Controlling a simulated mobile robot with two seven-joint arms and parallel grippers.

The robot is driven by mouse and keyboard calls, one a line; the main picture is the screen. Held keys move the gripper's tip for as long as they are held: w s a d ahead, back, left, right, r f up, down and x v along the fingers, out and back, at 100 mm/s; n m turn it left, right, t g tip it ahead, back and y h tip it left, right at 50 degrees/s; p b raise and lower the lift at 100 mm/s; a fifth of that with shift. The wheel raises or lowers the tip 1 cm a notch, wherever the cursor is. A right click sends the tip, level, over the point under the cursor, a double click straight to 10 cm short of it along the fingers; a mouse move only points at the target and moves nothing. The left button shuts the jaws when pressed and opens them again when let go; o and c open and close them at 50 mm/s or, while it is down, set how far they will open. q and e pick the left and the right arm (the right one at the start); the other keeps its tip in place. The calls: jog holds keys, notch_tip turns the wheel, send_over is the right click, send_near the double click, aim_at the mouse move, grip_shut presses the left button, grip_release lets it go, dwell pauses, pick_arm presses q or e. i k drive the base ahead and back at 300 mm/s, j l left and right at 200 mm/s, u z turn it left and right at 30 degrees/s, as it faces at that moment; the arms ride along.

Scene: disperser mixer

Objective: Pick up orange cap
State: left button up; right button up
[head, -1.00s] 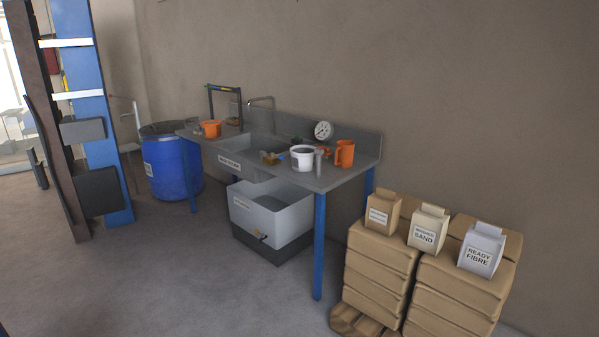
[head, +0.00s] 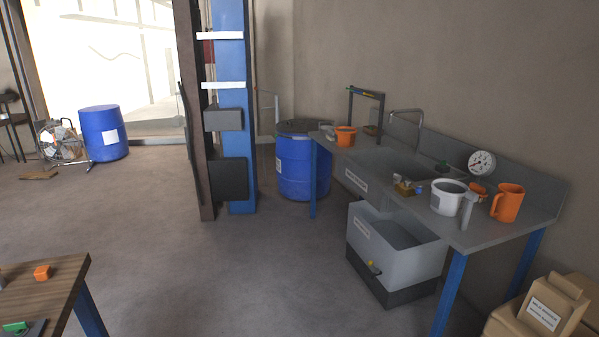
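A small orange block-like object (head: 42,272), possibly the orange cap, sits on a wooden table (head: 60,290) at the lower left of the head view. Its exact shape is too small to tell. Other orange things are on the grey sink bench (head: 490,236): an orange tub (head: 346,136) at its far end, an orange jug (head: 507,203) at its near right end, and a small orange item (head: 478,189) beside the jug. Neither of my grippers is in view.
A blue barrel (head: 300,168) stands by the bench's far end, and another blue barrel (head: 103,133) by the bright doorway. A fan (head: 62,143) stands at far left. A blue-and-brown column (head: 232,130) rises mid-left. Open floor lies between table and bench.

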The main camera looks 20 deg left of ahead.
aim_at(43, 272)
jog(key=i+u, duration=0.25)
jog(key=u, duration=0.15)
jog(key=i+u, duration=0.4)
jog(key=i+l+u, duration=0.1)
jog(key=u, duration=0.3)
jog(key=i+u, duration=0.25)
jog(key=u, duration=0.15)
jog(key=i+l+u, duration=0.2)
jog(key=u, duration=0.15)
jog(key=i+l+u, duration=0.2)
jog(key=u, duration=0.2)
jog(key=i+l+u, duration=0.25)
jog(key=u, duration=0.2)
jog(key=i+l+u, duration=0.2)
jog(key=l+u, duration=0.25)
jog(key=i+l+u, duration=0.15)
jog(key=u, duration=0.25)
jog(key=l+u, duration=0.45)
jog(key=i+l, duration=0.05)
jog(key=l, duration=0.05)
